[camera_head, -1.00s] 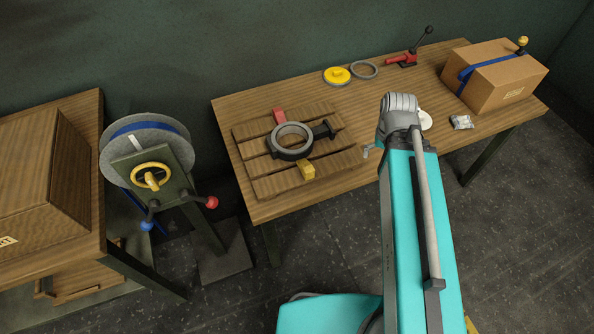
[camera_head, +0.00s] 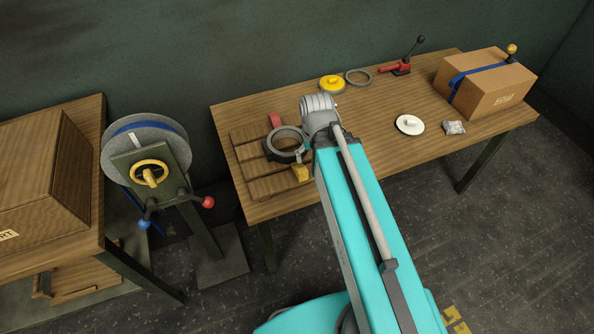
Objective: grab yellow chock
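The yellow chock (camera_head: 300,173) is a small block on the front right part of the slatted wooden pallet (camera_head: 262,188), in front of the ring-shaped dark valve casting (camera_head: 270,151). My arm comes in from the lower right and its wrist end is just right of the casting. It hides the right part of the pallet and the casting's right side. Only a small bit of my gripper (camera_head: 305,150) shows, just above the chock in the picture. I cannot see its fingers clearly or whether they touch anything. A red chock (camera_head: 275,120) sits behind the casting.
The wooden table (camera_head: 370,145) also bears a yellow disc (camera_head: 331,84), a grey ring (camera_head: 358,77), a red lever clamp (camera_head: 396,68), a white disc (camera_head: 410,125), a small bag (camera_head: 454,128) and a cardboard box (camera_head: 490,88). A reel stand (camera_head: 165,180) is left.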

